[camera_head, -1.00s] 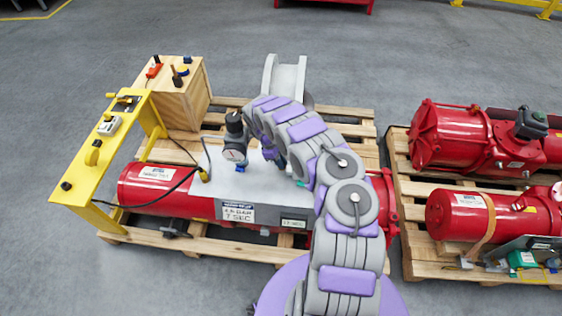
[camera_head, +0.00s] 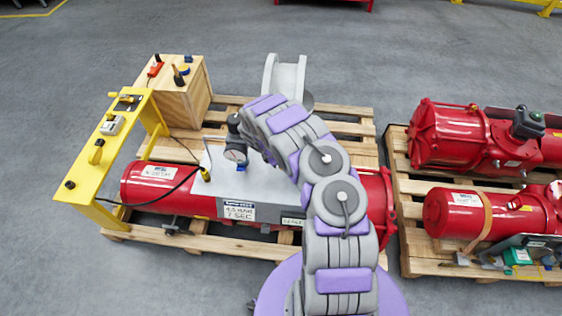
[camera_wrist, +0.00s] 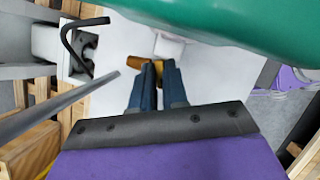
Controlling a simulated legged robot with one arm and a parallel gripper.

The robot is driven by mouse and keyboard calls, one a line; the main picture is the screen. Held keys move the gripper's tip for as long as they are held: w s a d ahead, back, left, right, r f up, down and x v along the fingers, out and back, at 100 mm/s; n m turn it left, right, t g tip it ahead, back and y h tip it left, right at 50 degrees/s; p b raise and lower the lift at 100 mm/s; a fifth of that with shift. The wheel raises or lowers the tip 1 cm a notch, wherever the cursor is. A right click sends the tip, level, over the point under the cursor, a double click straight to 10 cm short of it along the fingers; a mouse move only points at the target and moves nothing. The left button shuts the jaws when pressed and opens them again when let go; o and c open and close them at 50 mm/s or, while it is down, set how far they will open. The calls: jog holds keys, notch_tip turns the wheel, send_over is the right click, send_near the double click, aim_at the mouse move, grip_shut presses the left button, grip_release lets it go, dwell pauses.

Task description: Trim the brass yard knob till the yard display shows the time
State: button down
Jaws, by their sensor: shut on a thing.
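In the wrist view my gripper (camera_wrist: 157,78) has its two dark blue fingers close together on a small brass-coloured piece, the brass knob (camera_wrist: 159,66). The fingers hide most of it. A pale block sits just beyond it. A white card (camera_head: 239,211) on the front of the red actuator (camera_head: 150,183) seems to read 4.5 BAR and 7 SEC. A small greenish display (camera_head: 293,222) is right of it, partly behind my arm; its figures are too small to read.
A dark-topped gauge (camera_head: 236,152) stands beside my arm. A green rounded body (camera_wrist: 230,20) is close above the fingers. A yellow control stand (camera_head: 97,150) and a wooden crate (camera_head: 180,95) stand left. More red actuators (camera_head: 450,140) lie on the right pallet.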

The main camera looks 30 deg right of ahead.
jog(key=shift+n, duration=0.3)
jog(key=c, duration=1.1)
grip_release()
jog(key=shift+c, duration=0.2)
jog(key=s+p+v, duration=0.1)
jog(key=p+v, duration=0.1)
jog(key=v, duration=1.5)
jog(key=shift+w, duration=0.45)
jog(key=shift+r, duration=0.2)
